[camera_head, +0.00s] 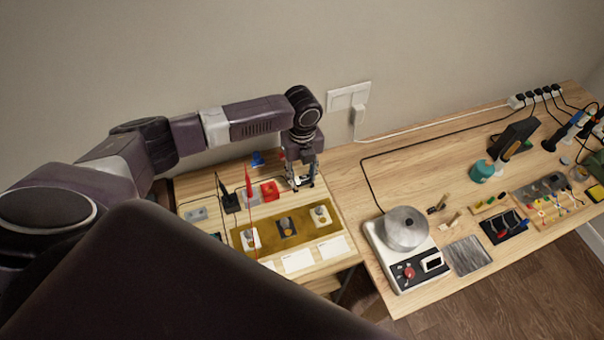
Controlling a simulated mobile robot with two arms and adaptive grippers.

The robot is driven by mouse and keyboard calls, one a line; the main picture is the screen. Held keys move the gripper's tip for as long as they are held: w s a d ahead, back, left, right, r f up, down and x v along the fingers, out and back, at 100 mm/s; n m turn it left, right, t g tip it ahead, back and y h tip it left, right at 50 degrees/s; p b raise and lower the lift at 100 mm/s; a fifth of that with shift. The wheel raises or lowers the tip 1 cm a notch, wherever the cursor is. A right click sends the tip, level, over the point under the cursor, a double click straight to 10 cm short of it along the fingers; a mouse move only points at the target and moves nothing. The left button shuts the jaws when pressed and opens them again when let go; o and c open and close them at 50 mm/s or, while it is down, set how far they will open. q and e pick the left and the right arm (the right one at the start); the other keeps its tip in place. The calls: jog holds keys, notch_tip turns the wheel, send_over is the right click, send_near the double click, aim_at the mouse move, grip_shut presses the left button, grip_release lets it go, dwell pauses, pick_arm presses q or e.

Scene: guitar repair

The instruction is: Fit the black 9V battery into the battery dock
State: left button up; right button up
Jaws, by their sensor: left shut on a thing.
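My left gripper (299,182) points down over the back right part of the small wooden bench at the left. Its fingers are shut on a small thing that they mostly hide. I cannot make out whether it is the black 9V battery. A red block (270,191) sits just left of the gripper, and a black block (231,203) stands further left. I cannot tell which thing is the battery dock. My right gripper is not in view.
A mustard mat (268,233) with small boards lies in front of the gripper, with white cards (298,261) below it. A hotplate with a metal pot (406,229) stands on the right-hand table. Cables, tools and trays fill its far right. My dark arm parts cover the lower left.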

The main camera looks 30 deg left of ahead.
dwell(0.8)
pick_arm(q)
jog(key=o, duration=1.1)
jog(key=shift+o, duration=0.3)
jog(key=o, duration=0.3)
jog(key=shift+p, duration=0.3)
